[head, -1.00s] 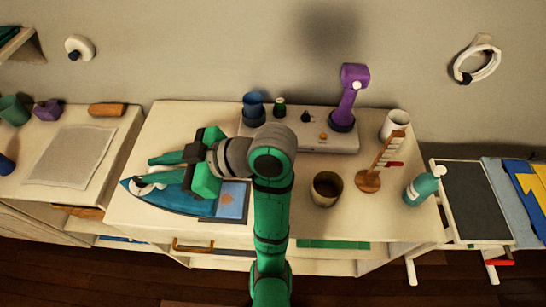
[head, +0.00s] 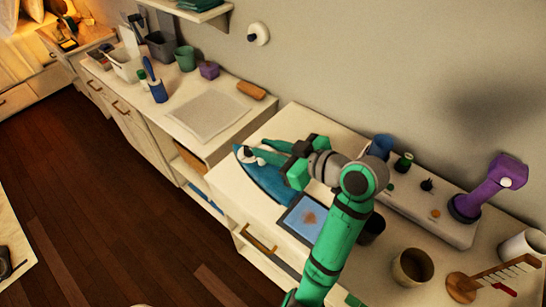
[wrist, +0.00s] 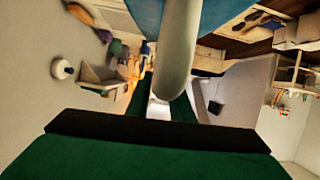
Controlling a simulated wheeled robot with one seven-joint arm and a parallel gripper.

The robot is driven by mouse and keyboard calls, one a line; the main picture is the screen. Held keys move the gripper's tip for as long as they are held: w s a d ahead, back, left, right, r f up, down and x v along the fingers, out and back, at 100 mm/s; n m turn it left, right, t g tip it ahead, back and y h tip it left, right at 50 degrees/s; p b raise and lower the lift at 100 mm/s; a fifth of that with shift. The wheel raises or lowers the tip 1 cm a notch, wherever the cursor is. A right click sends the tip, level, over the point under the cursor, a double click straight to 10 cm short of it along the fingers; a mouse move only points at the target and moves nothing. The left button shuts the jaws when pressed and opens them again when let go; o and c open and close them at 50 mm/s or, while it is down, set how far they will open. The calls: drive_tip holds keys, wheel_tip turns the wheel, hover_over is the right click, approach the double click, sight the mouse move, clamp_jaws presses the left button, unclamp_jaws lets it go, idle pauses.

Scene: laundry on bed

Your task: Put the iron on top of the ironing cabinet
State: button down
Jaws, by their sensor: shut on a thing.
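The iron (head: 262,183) has a blue, pointed body and a pale handle. It is over the left part of a cream cabinet top (head: 300,118), and I cannot tell whether it touches that surface. My gripper (head: 259,154) is shut on its handle. In the wrist view the pale handle (wrist: 178,45) stands between the jaws, with the blue body (wrist: 225,12) above it. To the left is another cream cabinet (head: 178,122) with a pale grey pad (head: 210,115) on top. No label shows which cabinet is the ironing cabinet.
A brown roll (head: 251,90) and a purple block (head: 209,70) lie behind the pad. Several containers stand at the far end. A blue panel with a brown stain (head: 303,219) is right of the iron. A purple device (head: 490,188) and brown cup (head: 412,268) stand farther right.

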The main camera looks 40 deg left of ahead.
drive_tip(key=a+f, duration=0.1)
drive_tip(key=w+a+f, duration=0.2)
drive_tip(key=f, duration=0.1)
drive_tip(key=shift+w+f, duration=0.1)
drive_tip(key=shift+w, duration=0.05)
drive_tip(key=shift+w+a+f, duration=0.1)
drive_tip(key=shift+w+f, duration=0.2)
drive_tip(key=shift+w+a+f, duration=0.1)
drive_tip(key=shift+a+f, duration=0.1)
drive_tip(key=shift+f, duration=0.1)
drive_tip(key=f, duration=0.3)
drive_tip(key=shift+w+a+f, duration=0.15)
drive_tip(key=shift+a+f, duration=0.05)
drive_tip(key=shift+f, duration=0.05)
drive_tip(key=shift+w, duration=0.1)
